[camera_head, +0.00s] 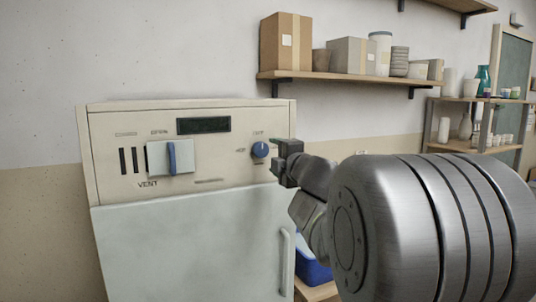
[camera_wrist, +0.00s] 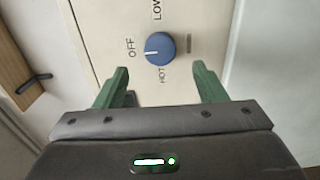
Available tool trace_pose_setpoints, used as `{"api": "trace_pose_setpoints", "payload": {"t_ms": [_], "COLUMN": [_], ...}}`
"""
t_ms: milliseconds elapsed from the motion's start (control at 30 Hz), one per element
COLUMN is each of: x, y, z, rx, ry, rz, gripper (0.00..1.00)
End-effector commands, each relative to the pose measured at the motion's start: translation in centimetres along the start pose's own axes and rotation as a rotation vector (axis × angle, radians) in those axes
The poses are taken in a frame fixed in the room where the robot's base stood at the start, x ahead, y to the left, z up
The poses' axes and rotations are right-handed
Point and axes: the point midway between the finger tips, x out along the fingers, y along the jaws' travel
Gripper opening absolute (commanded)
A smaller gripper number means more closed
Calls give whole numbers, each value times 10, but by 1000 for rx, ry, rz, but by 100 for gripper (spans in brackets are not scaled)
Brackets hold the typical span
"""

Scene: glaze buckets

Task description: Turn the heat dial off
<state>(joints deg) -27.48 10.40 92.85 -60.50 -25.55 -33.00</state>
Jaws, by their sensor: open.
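The blue round heat dial (camera_head: 260,150) is on the right of the cream control panel (camera_head: 215,150). In the wrist view, the dial (camera_wrist: 162,46) has OFF printed to its left, LOW above and HOT below. Its white mark lies on the left half and points roughly at OFF. My gripper (camera_head: 277,160) is just right of the dial in the head view. In the wrist view my gripper (camera_wrist: 160,70) is open, with its green fingers apart and the dial ahead, between and beyond the tips. No contact shows.
A blue vent lever on a pale plate (camera_head: 158,157) is left on the panel. The door (camera_head: 190,245) with its vertical handle (camera_head: 285,263) is below. A blue bin (camera_head: 312,270) stands beside it. A wall shelf (camera_head: 350,78) holds boxes and jars.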

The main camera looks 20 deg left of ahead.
Motion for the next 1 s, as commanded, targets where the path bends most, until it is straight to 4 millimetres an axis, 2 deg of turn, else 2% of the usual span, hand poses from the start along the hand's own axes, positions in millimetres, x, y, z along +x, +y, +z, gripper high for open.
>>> {"api": "trace_pose_setpoints", "payload": {"t_ms": [33, 200, 400, 800, 1000], "x": [-12, -41, -57, -59, -44], "y": [1, 1, 0, -1, -1], "z": [1, 1, 0, 0, -1], "rx": [-1, -1, 1, 1, -1], "ry": [-3, -3, -1, 0, 3], "rz": [1, 0, -1, -1, -1], "gripper": [64, 64, 64, 64, 64]}}
